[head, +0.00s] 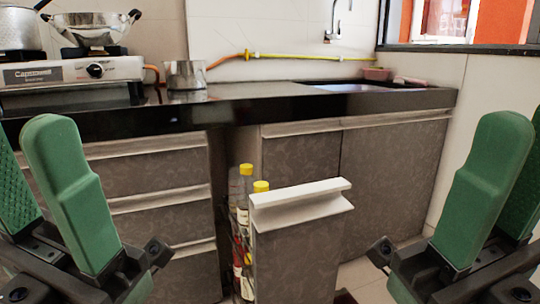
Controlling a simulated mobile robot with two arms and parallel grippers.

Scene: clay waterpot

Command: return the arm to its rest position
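My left gripper (28,140) is at the left edge, with its green fingers pointing up and apart. Nothing shows between them, and the outer finger is partly cut off by the frame. My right gripper (516,140) is at the right edge, also with green fingers up and apart and nothing seen between them. Both are in front of the kitchen counter (240,109), apart from each other. No clay waterpot is in view.
A pull-out drawer (297,250) with several yellow-capped bottles (244,190) stands out between my grippers. On the counter are a stove (75,75), a metal colander (92,30), a steel pot (186,76) and a sink (360,87). A window is at upper right.

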